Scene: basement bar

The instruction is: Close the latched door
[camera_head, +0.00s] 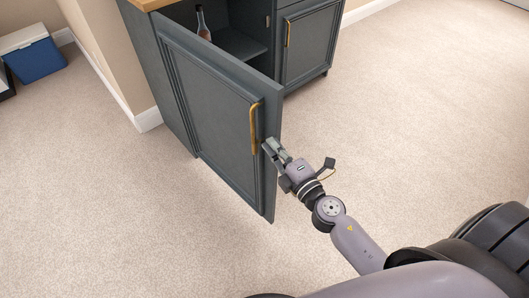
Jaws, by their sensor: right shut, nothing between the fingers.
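The dark grey cabinet door (215,115) stands wide open, swung out from the cabinet toward me. Its outer face shows, with a brass bar handle (253,128) near its free edge. My right gripper (268,146) is shut with nothing in it. The cabinet interior (236,38) is partly visible behind the door, with a bottle (203,25) inside. No latch can be made out. My left gripper is not in view.
A second cabinet door (307,42) with a brass handle is closed to the right. A blue and white cooler (33,55) sits at the far left. A wall corner with white baseboard (147,119) is left of the cabinet. Carpet (420,110) is clear on the right.

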